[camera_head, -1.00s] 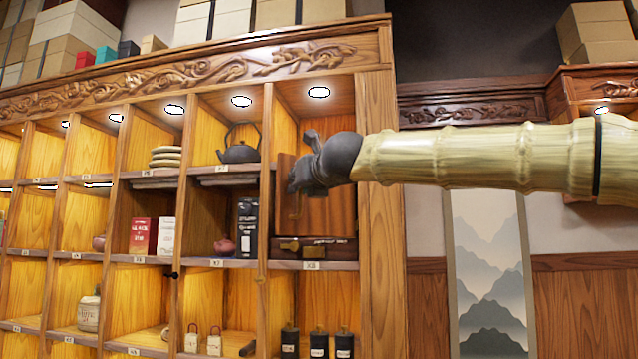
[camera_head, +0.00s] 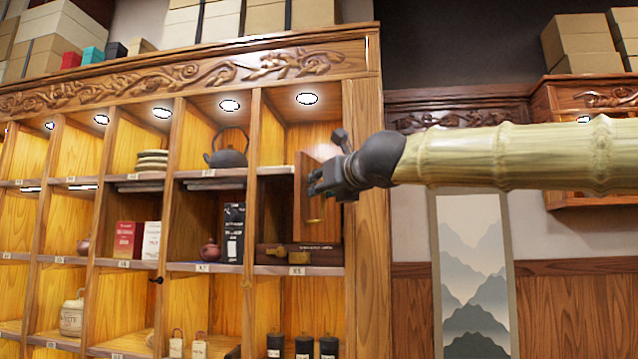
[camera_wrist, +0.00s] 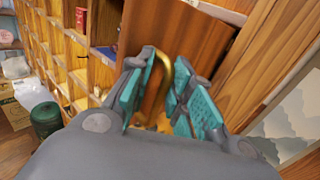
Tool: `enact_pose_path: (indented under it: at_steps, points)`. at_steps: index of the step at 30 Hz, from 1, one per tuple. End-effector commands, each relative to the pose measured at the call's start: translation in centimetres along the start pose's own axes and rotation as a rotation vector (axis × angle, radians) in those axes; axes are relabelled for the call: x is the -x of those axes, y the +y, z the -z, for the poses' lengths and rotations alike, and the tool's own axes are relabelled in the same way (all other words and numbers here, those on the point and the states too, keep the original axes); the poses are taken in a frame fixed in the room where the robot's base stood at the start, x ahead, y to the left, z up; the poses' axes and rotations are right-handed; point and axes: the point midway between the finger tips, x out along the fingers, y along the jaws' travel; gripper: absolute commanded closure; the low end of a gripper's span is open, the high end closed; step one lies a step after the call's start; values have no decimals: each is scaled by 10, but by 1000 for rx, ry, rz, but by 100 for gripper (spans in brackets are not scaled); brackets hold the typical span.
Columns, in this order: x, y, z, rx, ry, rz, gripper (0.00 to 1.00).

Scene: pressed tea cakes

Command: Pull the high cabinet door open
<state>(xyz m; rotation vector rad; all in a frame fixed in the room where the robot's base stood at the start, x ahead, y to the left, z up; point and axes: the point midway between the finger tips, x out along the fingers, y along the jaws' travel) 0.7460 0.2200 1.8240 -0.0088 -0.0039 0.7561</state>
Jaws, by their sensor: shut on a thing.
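My gripper (camera_head: 325,182) is at the door's front. In the wrist view my gripper (camera_wrist: 160,98) has its teal finger pads closed around the handle. The fingers partly hide the handle's lower part.
The shelf's right post (camera_head: 367,200) stands close beside the door. A landscape scroll (camera_head: 473,270) hangs on the wall at right.

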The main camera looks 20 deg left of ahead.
Motion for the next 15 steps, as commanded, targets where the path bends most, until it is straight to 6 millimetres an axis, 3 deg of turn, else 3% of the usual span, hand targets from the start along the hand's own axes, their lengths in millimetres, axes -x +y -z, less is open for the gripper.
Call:
enact_pose_path:
  at_steps: [1, 8, 9, 10, 15]
  points:
    - [0, -14, -3, -7, -3, 18, 100]
    - [1, -15, -4, -7, -4, 20, 100]
    - [1, -15, -4, -7, -4, 20, 77]
    - [1, -15, -4, -7, -4, 20, 72]
    - [1, -13, -5, -6, -5, 17, 69]
